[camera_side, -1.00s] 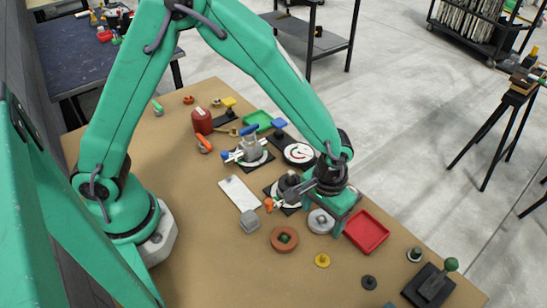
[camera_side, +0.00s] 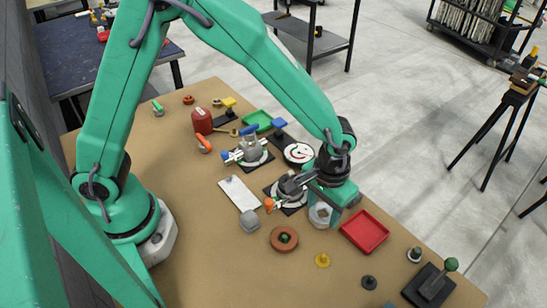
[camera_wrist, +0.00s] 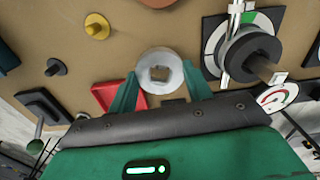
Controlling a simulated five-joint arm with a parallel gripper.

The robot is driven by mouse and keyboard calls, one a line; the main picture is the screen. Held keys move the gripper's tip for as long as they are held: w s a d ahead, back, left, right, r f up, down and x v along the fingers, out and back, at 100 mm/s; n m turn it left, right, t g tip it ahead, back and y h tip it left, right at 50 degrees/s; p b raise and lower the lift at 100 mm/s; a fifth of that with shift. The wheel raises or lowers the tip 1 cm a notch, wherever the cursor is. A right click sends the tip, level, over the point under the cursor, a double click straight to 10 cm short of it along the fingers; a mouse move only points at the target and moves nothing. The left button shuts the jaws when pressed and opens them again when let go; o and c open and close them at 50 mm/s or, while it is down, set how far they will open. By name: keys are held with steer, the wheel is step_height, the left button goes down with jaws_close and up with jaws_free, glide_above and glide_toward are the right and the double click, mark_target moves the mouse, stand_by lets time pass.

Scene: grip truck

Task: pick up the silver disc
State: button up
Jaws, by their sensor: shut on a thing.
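The silver disc, a round metal ring with a central hole, is between the two green fingers of my gripper. It shows in the wrist view (camera_wrist: 161,57) and in the side view (camera_side: 321,215). My gripper (camera_wrist: 160,82) is shut on it, one finger on each side; the gripper also shows from the side (camera_side: 325,210). The disc looks level. Any gap beneath it is hard to judge, and part of its rim is hidden by the fingers.
A red tray (camera_side: 366,231) is close on the right. A black gauge fixture (camera_side: 290,195) stands close on the left. An orange-brown ring (camera_side: 284,239) and a yellow part (camera_side: 322,260) lie nearer the front. The board is bare toward the lower left.

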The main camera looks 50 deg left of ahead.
steer(key=shift+r, duration=0.85)
steer(key=s+d+r, duration=0.5)
steer(key=s+r, duration=0.1)
steer(key=s, duration=0.4)
steer(key=shift+s+d+r, duration=0.2)
steer(key=shift+r, duration=0.15)
steer(key=shift+w+a, duration=0.1)
step_height(320, 180, up, 3)
steer(key=n, duration=0.3)
glide_above(291, 171)
steer(key=shift+f, duration=0.1)
steer(key=shift+f, duration=0.2)
steer(key=shift+f, duration=2.35)
steer(key=shift+f, duration=1.55)
